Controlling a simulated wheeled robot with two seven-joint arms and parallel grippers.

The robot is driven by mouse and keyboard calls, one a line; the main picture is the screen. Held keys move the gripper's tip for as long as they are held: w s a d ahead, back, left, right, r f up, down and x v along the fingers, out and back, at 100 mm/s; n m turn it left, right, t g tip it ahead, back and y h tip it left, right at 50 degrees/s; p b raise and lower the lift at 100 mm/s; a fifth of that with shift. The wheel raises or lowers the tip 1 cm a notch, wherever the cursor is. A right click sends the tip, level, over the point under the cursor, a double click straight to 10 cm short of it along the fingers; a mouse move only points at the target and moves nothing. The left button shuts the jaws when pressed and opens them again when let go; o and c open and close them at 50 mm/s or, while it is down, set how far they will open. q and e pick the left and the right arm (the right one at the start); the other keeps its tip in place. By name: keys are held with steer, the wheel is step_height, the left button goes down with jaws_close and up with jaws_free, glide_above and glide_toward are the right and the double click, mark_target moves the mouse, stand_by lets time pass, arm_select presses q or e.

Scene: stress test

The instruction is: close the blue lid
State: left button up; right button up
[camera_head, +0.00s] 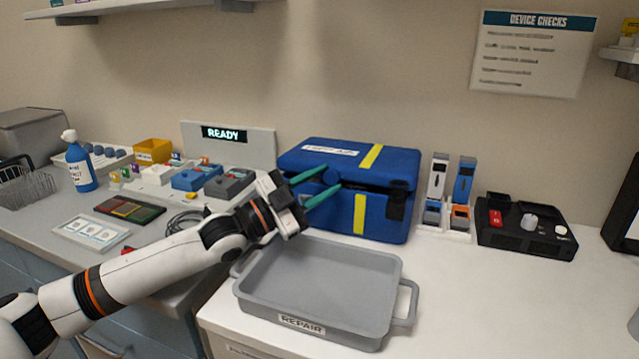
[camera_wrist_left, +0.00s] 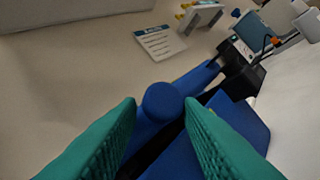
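The blue lid (camera_head: 398,158), with a yellow stripe and a white label, sits on the blue box (camera_head: 385,226). A dark gap shows between lid and box along the front, so the lid looks slightly raised. A round blue knob (camera_head: 333,177) is on the lid's front; it also shows in the left wrist view (camera_wrist_left: 161,101). My left gripper (camera_head: 331,181) is open, with its teal fingers on either side of the knob. In the left wrist view the knob is between and just beyond the fingertips; contact cannot be told. My right gripper is out of view.
A grey REPAIR tray (camera_head: 268,310) stands empty in front of the box, below my left wrist. Right of the box are a stand with several small devices (camera_head: 447,205) and a black control box (camera_head: 527,229). Counter at the front right is clear.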

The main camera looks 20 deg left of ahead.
arm_select(q)
steer(key=shift+a, duration=0.1)
steer(key=shift+s+a+f, duration=0.2)
steer(key=shift+s+f, duration=0.05)
steer(key=s+a, duration=0.3)
steer(key=s, duration=0.1)
steer(key=s+a+b, duration=0.1)
steer(key=s+a, duration=0.3)
steer(key=shift+s+a, duration=0.15)
steer(key=shift+s+a+r, duration=0.1)
steer(key=shift+s+a, duration=0.3)
steer(key=shift+s, duration=0.15)
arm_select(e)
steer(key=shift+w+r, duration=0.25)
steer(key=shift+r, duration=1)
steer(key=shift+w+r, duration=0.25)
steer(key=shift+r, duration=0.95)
